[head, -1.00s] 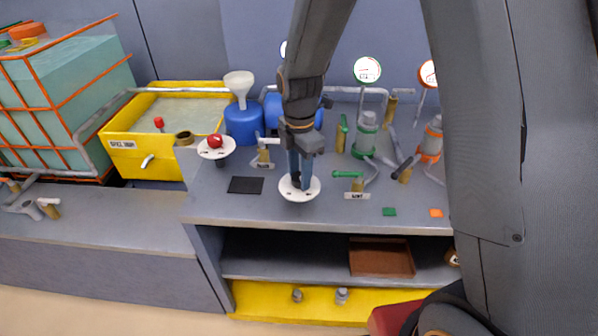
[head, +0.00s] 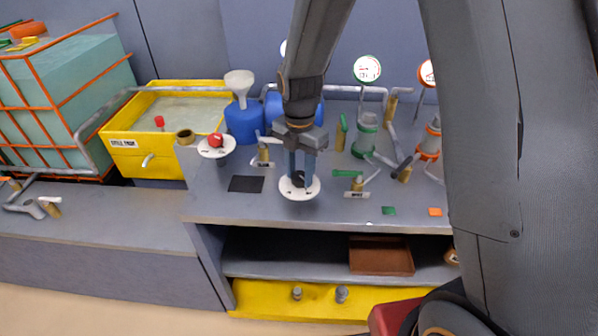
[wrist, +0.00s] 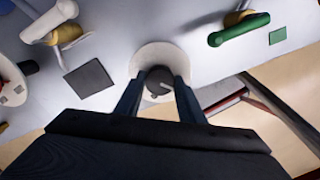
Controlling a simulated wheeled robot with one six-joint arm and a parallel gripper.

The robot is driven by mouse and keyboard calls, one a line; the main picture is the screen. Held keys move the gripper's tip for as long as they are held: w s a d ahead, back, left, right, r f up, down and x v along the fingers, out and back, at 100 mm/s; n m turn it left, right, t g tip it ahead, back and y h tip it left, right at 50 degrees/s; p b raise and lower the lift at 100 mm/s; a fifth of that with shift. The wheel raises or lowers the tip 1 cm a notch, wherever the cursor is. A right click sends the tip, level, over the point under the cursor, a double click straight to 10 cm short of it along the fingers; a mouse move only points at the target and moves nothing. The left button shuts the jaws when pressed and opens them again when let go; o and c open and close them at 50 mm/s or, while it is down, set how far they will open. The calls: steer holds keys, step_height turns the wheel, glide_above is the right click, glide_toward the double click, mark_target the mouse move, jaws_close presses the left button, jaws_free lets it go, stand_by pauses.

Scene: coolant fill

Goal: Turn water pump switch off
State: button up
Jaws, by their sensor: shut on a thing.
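The switch is a black knob (head: 298,180) on a white round plate (head: 301,194) at the front of the bench. In the wrist view the dark knob (wrist: 158,80) has a light mark on its top, and the pale plate (wrist: 160,54) shows behind it. My gripper (head: 300,177) points straight down over the plate. In the wrist view my gripper (wrist: 158,87) has one finger on each side of the knob and is shut on it. The fingers partly hide the knob, and the plate's lettering is too small to read.
A red knob (head: 215,140) on another white plate stands to the left. A black square (head: 245,184) lies between them. A green-handled valve (head: 352,174) is close on the right. A yellow tank (head: 118,143) and blue funnel container (head: 243,122) stand behind left.

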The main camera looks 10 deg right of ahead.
mark_target(300, 176)
steer(key=shift+w+r, duration=0.1)
steer(key=o, duration=1)
steer(key=shift+o, duration=0.2)
steer(key=shift+r+b, duration=0.9)
steer(key=shift+r, duration=2.95)
steer(key=s+d+m, duration=0.5)
steer(key=s+m, duration=0.2)
steer(key=m, duration=0.6)
steer(key=s+d+f+m+t, duration=0.1)
steer(key=s+d+m, duration=0.5)
steer(key=m, duration=0.8)
steer(key=shift+s+d+f, duration=0.2)
steer(key=shift+s+f, duration=0.1)
steer(key=shift+s, duration=0.5)
